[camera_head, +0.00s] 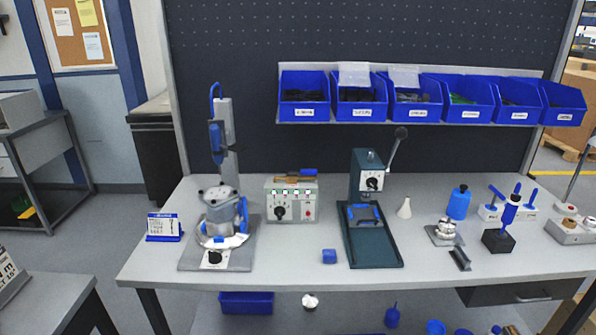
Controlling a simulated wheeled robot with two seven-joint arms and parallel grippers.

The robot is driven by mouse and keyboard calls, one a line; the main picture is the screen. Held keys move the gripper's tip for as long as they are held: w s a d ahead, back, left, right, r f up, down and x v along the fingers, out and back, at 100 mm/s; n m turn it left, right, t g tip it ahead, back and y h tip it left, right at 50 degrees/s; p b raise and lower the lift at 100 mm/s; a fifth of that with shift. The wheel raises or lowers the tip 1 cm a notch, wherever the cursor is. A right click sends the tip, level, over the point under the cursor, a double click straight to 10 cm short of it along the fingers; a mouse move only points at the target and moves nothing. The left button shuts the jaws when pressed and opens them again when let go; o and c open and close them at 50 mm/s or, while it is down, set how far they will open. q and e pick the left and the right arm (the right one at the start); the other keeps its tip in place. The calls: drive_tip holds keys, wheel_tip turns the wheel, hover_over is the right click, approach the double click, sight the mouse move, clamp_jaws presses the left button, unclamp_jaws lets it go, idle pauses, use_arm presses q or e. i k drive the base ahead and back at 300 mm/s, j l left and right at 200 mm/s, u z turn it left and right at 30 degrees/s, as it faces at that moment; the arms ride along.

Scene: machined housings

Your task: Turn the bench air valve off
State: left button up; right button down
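I cannot tell for sure which thing is the bench air valve. A grey control box (292,203) with a black rotary knob (280,213), several small green marks and a red button stands on the workbench (290,262). The dark green bench press (368,180) has a white dial with a black knob (372,183) and a raised lever (396,145). The clamp fixture (222,215) at the left has a black knob (214,257) on its grey base plate. The way these knobs point is too small to read as on or off. Neither of my grippers shows.
Blue bins (305,97) hang on the dark back panel. A blue block (329,256), a white flask (404,208), a blue bottle (459,203) and a black stand with a blue tool (498,240) are on the bench.

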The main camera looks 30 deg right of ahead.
sight(303, 171)
drive_tip(key=i+l, duration=0.3)
drive_tip(key=i+l+z, duration=0.1)
drive_tip(key=i+l, duration=0.2)
drive_tip(key=i, duration=0.25)
